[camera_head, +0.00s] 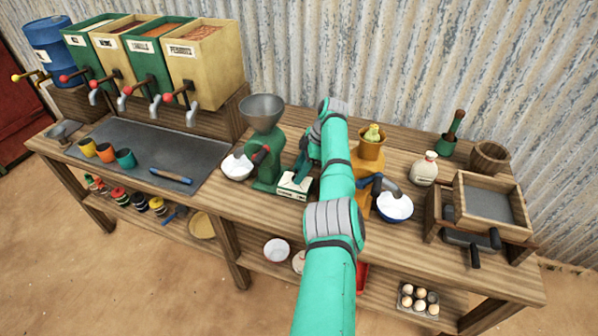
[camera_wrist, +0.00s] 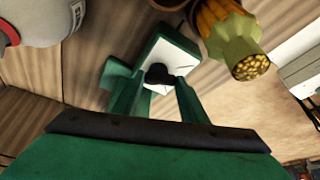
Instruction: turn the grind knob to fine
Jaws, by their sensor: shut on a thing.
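The grind knob (camera_wrist: 158,74) is a small black knob on a white plate (camera_wrist: 177,55) in the wrist view. My gripper (camera_wrist: 158,80) is shut on the knob, with one green finger on each side of it. In the head view the white plate (camera_head: 294,186) shows low beside the green grinder (camera_head: 268,165) with its grey funnel (camera_head: 262,112). My gripper (camera_head: 302,172) comes down to the plate from behind. The knob is hidden there, and I cannot read its setting.
A bowl of white powder (camera_head: 237,167) stands left of the grinder. A yellow mill (camera_head: 368,168) with another white-filled bowl (camera_head: 394,207) stands close to the right of my arm. A white sack (camera_head: 424,169) and a wooden sieve box (camera_head: 490,205) are farther right.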

